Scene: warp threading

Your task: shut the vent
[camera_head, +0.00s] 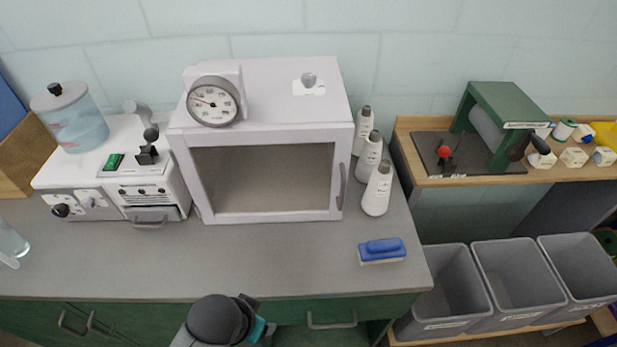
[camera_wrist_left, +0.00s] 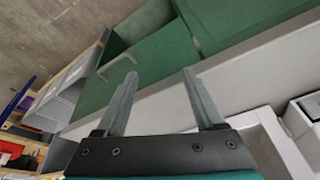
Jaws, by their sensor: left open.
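The white cabinet (camera_head: 261,134) stands on the grey counter with its glass-fronted door shut and a round dial gauge (camera_head: 213,101) on its top front edge. A small grey knob (camera_head: 308,79) on a white plate sits on the cabinet's top, right of the gauge. It may be the vent control; I cannot tell its setting. My left gripper (camera_wrist_left: 160,80) is open and empty in the left wrist view, its two fingers apart over the counter's front side. In the head view my left arm is at the bottom, in front of the counter and well short of the knob. My right gripper is not in view.
Several white bottles (camera_head: 377,190) stand right of the cabinet. A blue brush (camera_head: 382,250) lies near the counter's front right. A white machine with a water tank (camera_head: 71,117) stands left. Grey bins (camera_head: 518,277) are at right. The counter's front strip is mostly clear.

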